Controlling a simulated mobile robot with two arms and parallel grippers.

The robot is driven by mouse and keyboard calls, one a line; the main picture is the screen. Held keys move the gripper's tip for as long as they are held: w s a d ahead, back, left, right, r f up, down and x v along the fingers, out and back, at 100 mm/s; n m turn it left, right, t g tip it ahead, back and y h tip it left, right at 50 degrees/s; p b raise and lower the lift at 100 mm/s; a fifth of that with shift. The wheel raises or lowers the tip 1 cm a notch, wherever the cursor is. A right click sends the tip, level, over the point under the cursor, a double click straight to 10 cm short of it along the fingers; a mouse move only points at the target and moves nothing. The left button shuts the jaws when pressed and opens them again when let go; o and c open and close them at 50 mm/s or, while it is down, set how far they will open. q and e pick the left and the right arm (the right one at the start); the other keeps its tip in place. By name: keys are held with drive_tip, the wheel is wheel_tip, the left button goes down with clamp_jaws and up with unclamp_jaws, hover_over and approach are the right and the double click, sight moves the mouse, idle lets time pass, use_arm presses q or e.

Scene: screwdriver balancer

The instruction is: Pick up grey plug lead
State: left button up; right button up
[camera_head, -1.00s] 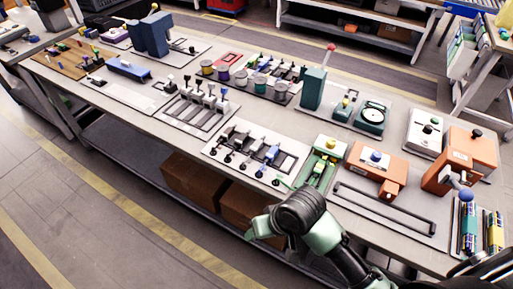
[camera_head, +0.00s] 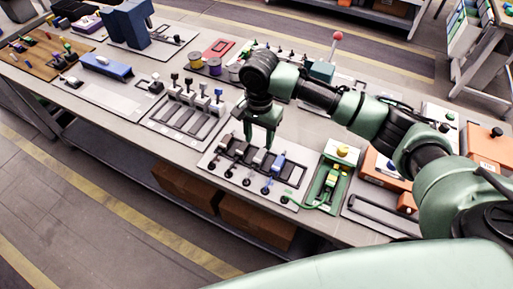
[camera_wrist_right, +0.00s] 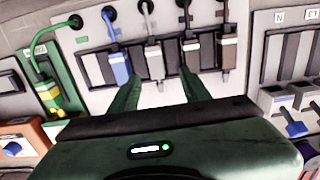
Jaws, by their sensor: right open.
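A plug board (camera_head: 205,163) holds a row of several plugs with leads. The light grey plug (camera_head: 258,157) is beside the blue plug (camera_head: 278,161). My right gripper (camera_head: 258,142) points down over the board, open and empty. Its fingers (camera_wrist_right: 160,80) show either side of the light grey plug's line, nearer the camera; exact height is unclear. My left gripper is out of view.
A green unit (camera_head: 338,168) with a yellow knob and green lead stands beside the board. Orange boxes (camera_head: 380,167) are further right. Another rack of upright plugs (camera_head: 190,115) is to the left. My right arm covers part of the table's back.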

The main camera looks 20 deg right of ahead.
sight(260, 154)
drive_tip(key=f, duration=0.1)
drive_tip(key=s+f, duration=0.1)
drive_tip(key=shift+s+d+f+p, duration=0.15)
drive_tip(key=shift+s+f+p, duration=0.05)
drive_tip(key=shift+f+p, duration=0.2)
drive_tip(key=f, duration=0.2)
drive_tip(key=shift+w+f, duration=0.35)
drive_tip(key=shift+w, duration=0.05)
drive_tip(key=shift+s+f, duration=0.1)
drive_tip(key=shift+f, duration=0.2)
drive_tip(key=shift+c, duration=0.4)
clamp_jaws()
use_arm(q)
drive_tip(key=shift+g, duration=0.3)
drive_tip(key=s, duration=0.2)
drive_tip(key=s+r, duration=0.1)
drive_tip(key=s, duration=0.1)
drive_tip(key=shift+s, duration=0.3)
